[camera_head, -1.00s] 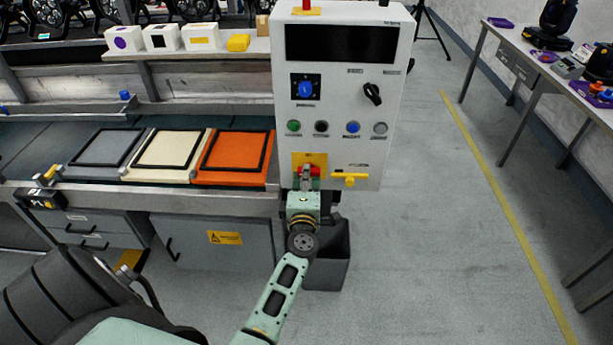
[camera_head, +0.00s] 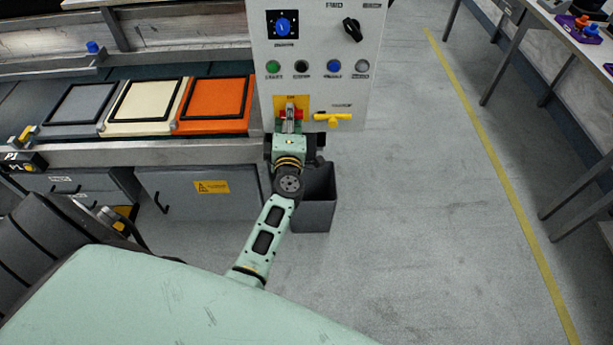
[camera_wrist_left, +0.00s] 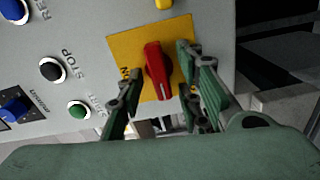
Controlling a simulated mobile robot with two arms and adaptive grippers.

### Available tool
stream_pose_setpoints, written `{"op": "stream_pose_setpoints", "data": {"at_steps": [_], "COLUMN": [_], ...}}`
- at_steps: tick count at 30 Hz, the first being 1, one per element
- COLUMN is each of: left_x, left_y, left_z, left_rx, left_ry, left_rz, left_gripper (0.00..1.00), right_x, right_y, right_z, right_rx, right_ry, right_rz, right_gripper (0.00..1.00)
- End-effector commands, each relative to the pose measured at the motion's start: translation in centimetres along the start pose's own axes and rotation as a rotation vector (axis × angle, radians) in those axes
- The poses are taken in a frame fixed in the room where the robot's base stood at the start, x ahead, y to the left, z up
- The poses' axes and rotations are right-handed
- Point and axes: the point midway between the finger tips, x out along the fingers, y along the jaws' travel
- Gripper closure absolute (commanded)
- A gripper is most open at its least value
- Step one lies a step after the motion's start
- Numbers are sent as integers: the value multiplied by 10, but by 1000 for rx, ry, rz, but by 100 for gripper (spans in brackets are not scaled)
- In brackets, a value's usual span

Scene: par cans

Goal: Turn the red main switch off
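The red main switch (camera_wrist_left: 157,70) is a red handle on a yellow plate (camera_wrist_left: 118,45) on the grey-white control panel. In the left wrist view its long side runs nearly up and down the picture, slightly tilted. My left gripper (camera_wrist_left: 158,68) is open, with one finger on each side of the handle; a gap shows on both sides. In the head view the left gripper (camera_head: 290,125) is in front of the plate and the red handle (camera_head: 298,115) is partly hidden by it. My right gripper is in neither view.
A dark bin (camera_head: 315,205) stands below the panel. An orange framed panel (camera_head: 215,104) lies on the bench at left.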

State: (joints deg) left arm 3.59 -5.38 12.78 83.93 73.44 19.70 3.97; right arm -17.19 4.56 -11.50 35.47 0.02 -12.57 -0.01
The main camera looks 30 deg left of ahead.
Motion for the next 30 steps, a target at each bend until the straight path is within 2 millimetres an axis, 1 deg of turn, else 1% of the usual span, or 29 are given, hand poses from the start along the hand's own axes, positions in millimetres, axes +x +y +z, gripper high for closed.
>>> {"op": "stream_pose_setpoints", "data": {"at_steps": [3, 13, 23, 30], "left_x": [0, 0, 0, 0], "left_y": [3, 5, 6, 5], "left_z": [0, 1, 3, 6], "left_rx": [156, 598, 977, 1221], "left_ry": [-1, 0, 0, -2], "left_rz": [-1, 2, 3, 5], "left_gripper": [67, 67, 67, 67], "right_x": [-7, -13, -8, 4], "right_y": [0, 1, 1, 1], "right_z": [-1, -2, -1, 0], "right_rx": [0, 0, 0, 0], "right_ry": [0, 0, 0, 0], "right_rz": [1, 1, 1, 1], "right_gripper": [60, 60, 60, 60]}}
